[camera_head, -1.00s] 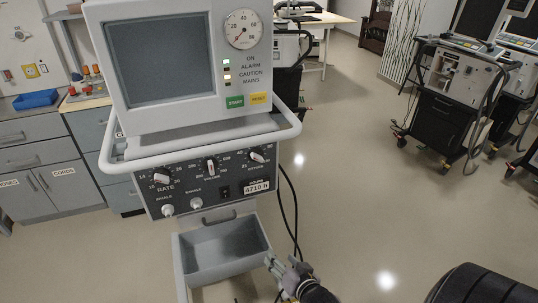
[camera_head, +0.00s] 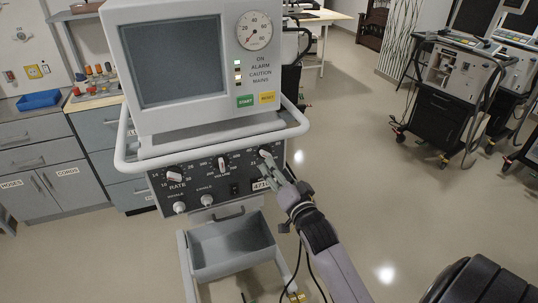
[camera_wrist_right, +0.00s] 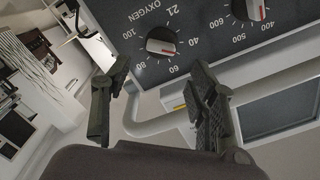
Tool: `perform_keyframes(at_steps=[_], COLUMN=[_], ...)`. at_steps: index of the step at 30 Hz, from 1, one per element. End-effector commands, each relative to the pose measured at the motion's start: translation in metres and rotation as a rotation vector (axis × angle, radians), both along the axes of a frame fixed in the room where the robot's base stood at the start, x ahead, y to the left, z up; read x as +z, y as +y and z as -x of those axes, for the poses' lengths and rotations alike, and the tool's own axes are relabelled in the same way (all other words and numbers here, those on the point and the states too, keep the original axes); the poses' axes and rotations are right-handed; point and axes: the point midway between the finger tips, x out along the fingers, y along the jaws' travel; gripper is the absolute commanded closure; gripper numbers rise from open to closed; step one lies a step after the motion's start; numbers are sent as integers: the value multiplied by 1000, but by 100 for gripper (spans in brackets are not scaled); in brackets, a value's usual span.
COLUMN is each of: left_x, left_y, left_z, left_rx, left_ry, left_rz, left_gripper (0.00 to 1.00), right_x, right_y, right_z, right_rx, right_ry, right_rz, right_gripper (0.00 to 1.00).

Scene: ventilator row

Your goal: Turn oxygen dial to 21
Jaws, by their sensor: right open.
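The oxygen dial (camera_wrist_right: 161,42) is a round knob with a pale bar across it and a scale of 21, 40, 60, 80 and 100. In the head view it is the rightmost upper knob (camera_head: 265,154) on the dark control panel of the ventilator (camera_head: 200,185). My right gripper (camera_head: 276,168) is open just in front of it, partly covering the panel's right end. In the wrist view my right gripper (camera_wrist_right: 160,75) has its two fingers apart, below the dial and seemingly not touching it. My left gripper is not in view.
A white rail (camera_head: 215,143) runs around the ventilator above the panel. The volume knob (camera_head: 223,164) and rate knob (camera_head: 174,173) are left of the oxygen dial. A grey open drawer (camera_head: 232,247) hangs below. Cables hang at the right; other ventilators (camera_head: 455,90) stand farther back.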

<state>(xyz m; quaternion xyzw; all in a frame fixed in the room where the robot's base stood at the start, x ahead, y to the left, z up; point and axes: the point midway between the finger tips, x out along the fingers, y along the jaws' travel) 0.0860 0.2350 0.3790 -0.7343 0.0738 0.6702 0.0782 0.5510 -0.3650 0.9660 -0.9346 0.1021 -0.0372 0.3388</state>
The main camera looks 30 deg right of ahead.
Motion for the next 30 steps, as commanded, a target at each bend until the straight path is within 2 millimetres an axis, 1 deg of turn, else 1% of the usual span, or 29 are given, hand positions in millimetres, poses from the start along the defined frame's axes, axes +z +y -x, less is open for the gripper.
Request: perform_keyframes(at_steps=[1, 6, 9, 12, 16, 23, 30], left_x=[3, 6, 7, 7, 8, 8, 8], left_y=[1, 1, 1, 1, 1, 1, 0], left_z=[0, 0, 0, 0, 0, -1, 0], left_rx=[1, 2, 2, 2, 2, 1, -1], left_ry=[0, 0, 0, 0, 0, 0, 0], left_rz=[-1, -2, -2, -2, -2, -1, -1], left_gripper=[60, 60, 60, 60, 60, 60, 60], right_x=[3, 2, 1, 0, 0, 0, 0], right_y=[-3, -10, -12, -14, -15, -15, -15], right_z=[-12, -43, -56, -64, -68, -69, -69], right_rx=[0, 0, 0, 0, 1, 1, 1], right_ry=[-1, 0, 0, 0, 1, 1, 1], right_rz=[1, 2, 1, 1, 1, 1, 1], right_gripper=[47, 47, 47, 47, 47, 47, 62])
